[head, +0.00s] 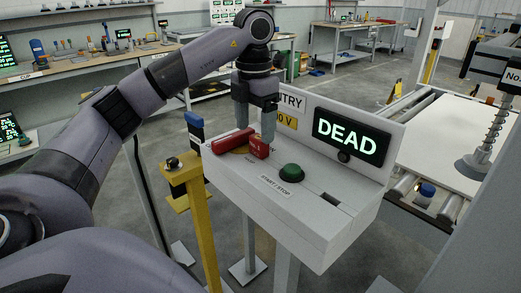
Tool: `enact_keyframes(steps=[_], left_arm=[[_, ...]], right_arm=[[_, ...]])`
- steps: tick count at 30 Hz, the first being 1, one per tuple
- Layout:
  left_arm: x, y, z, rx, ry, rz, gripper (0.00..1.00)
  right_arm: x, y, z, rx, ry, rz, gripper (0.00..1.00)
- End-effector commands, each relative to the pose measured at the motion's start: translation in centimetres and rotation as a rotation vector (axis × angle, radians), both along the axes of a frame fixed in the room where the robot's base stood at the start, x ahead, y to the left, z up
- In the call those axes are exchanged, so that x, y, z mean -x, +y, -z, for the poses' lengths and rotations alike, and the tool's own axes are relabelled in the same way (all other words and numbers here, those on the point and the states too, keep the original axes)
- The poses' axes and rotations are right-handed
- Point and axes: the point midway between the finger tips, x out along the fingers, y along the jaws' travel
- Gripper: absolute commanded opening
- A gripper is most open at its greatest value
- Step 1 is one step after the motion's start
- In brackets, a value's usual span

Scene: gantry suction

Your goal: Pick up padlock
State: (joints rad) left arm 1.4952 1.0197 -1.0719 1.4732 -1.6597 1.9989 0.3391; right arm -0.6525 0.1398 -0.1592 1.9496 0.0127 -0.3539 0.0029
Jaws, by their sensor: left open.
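The red padlock (259,148) is on top of the white control box (315,222), at its left end. It sits beside a longer red handle (230,142), and a small yellowish part shows between them. My left gripper (255,132) points down over the padlock with its fingers apart. One finger reaches down behind the red handle and the other ends at the padlock's upper right side. Whether the fingers touch the padlock cannot be told. My right gripper is out of view.
A green button (291,173) is on the box top, right of the padlock. A screen reading DEAD (347,137) stands on the back panel. A yellow post (203,220) stands close on the left. A conveyor with a white sheet (455,138) is at right.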

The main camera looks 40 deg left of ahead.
Motion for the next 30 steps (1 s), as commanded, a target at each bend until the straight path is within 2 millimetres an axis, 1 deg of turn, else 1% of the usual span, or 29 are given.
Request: enact_keyframes(steps=[1, 3, 7, 11, 17, 18, 20, 21, 22, 23, 30], left_arm=[[-0.2, -0.3, 1.0, 0.000, 0.003, 0.002, 0.77], [-0.4, -0.5, 1.8, 0.000, 0.005, 0.001, 0.77], [-0.5, -0.6, 3.6, 0.000, 0.002, 0.000, 0.77], [-0.5, -0.6, 4.3, 0.000, 0.000, 0.000, 0.77], [-0.5, -0.6, 4.3, 0.000, -0.001, 0.000, 0.77], [-0.5, -0.6, 4.3, 0.000, 0.000, 0.000, 0.64], [-0.5, -0.6, 4.3, 0.000, -0.001, 0.000, 0.44], [-0.5, -0.6, 4.3, 0.000, 0.000, 0.000, 0.31], [-0.5, -0.6, 4.3, 0.000, -0.001, 0.000, 0.21], [-0.5, -0.6, 4.3, 0.000, -0.001, 0.000, 0.17], [-0.5, -0.6, 4.2, 0.001, -0.002, 0.000, 0.17]], right_arm=[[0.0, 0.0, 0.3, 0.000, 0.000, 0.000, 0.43], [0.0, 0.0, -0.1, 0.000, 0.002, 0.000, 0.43], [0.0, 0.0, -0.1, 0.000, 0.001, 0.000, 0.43], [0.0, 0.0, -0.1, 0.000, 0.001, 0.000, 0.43], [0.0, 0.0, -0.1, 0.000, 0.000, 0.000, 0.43], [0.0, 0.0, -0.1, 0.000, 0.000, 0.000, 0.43], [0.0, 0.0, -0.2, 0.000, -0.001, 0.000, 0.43], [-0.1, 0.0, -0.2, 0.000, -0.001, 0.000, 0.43], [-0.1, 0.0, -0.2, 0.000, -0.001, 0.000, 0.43], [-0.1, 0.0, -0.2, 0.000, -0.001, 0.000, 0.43], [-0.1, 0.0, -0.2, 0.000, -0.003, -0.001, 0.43]])
